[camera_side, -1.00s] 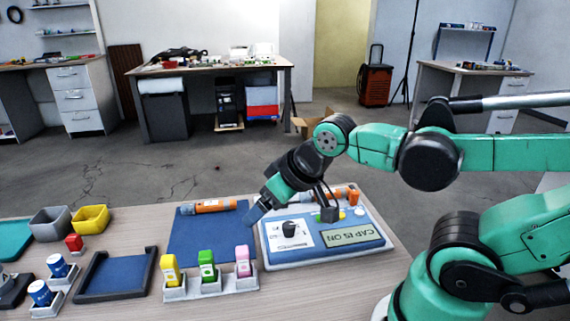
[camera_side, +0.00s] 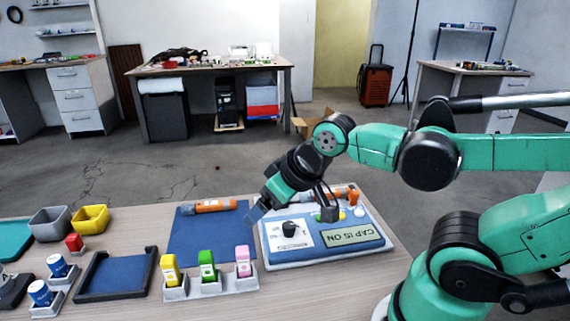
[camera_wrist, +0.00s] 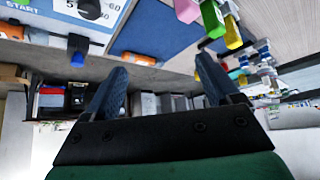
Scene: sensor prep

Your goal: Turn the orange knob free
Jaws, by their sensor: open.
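My gripper (camera_side: 254,213) is tilted down near the panel's left edge. Its fingers (camera_wrist: 162,90) are apart and hold nothing.
An orange and grey tube (camera_side: 215,206) lies on the blue mat (camera_side: 197,246). Yellow, green and pink capped bottles (camera_side: 207,265) stand in holders in front. An empty-looking dark tray (camera_side: 115,276), grey and yellow bins (camera_side: 90,218) and small jars are at the left.

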